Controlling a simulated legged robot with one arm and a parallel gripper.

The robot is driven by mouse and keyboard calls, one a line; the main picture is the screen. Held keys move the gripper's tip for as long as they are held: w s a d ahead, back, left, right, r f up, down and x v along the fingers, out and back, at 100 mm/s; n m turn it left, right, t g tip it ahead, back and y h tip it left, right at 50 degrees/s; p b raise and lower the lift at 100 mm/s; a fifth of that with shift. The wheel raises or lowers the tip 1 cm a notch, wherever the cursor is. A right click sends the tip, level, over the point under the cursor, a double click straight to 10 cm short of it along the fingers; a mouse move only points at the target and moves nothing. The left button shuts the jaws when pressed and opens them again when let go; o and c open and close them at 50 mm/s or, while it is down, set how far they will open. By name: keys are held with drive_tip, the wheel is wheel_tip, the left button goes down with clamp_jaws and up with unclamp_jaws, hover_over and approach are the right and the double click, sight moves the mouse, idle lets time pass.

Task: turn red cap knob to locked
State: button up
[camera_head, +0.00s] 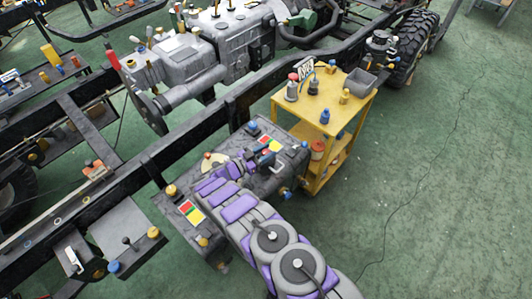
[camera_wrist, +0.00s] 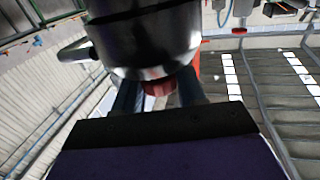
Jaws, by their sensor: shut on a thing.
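In the wrist view, the red cap knob (camera_wrist: 160,84) shows as a small red piece under a large dark metal cylinder (camera_wrist: 145,40). My gripper (camera_wrist: 159,90) has one finger on each side of the knob and is shut on it. The top of the knob is hidden by the cylinder, so its turn position cannot be read. In the head view, my purple and grey arm reaches up to a dark grey box (camera_head: 288,180) on the chassis frame. The knob and my fingertips cannot be made out clearly there.
A yellow cart (camera_head: 328,120) with bottles and a grey bin (camera_head: 360,82) stands right of the box. Red, yellow and green panels lie beside my arm, one at lower left (camera_head: 191,212). A grey engine (camera_head: 190,65) sits behind. Green floor at right is mostly clear.

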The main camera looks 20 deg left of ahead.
drive_tip(key=shift+a, duration=0.1)
drive_tip(key=o, duration=1)
drive_tip(key=shift+c, duration=0.2)
drive_tip(key=b+v, duration=0.1)
drive_tip(key=v, duration=1.6)
drive_tip(key=shift+a, duration=0.2)
